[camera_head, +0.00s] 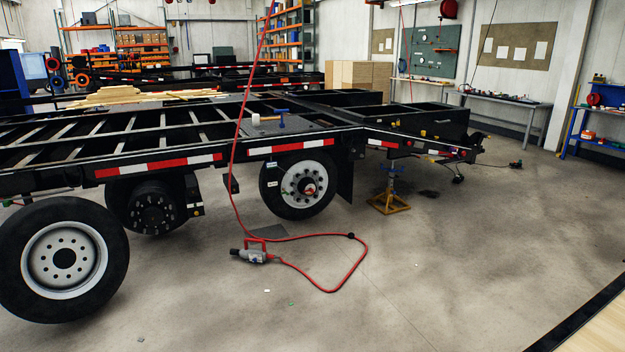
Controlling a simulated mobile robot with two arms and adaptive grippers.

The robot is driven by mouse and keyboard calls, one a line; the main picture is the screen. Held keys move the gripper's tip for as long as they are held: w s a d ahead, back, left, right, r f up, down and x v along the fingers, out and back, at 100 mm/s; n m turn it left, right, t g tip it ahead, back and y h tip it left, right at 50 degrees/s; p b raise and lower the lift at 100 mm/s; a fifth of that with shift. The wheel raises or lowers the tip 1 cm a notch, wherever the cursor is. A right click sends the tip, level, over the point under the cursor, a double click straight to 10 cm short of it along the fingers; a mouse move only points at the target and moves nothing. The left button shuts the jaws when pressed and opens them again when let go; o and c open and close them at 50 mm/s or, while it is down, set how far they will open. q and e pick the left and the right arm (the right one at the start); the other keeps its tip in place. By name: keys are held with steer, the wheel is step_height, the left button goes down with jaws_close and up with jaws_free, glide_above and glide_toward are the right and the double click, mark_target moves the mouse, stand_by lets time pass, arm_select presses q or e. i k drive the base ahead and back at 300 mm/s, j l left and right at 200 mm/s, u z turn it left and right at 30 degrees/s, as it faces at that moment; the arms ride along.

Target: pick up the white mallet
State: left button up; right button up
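What looks like the white mallet (256,120) is small in the head view, lying on a flat dark plate (290,131) on the trailer deck. Its pale head is at the left and a short handle seems to run right; details are too small to tell. A blue tool (281,118) stands or lies just right of it; I cannot tell which. Neither of my grippers is in view.
A red hose (233,150) hangs down just left of the mallet and runs to an impact tool (254,252) on the floor. A loose wheel (65,258) stands front left, a yellow jack stand (389,200) right of the mounted wheel. Floor at right is clear.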

mark_target(256, 119)
steer(key=i, duration=3.9)
steer(key=i+j+z, duration=0.15)
steer(key=i, duration=0.75)
steer(key=i+l+u, duration=0.2)
steer(key=u, duration=0.2)
steer(key=i+l+u, duration=0.4)
steer(key=k+j, duration=0.1)
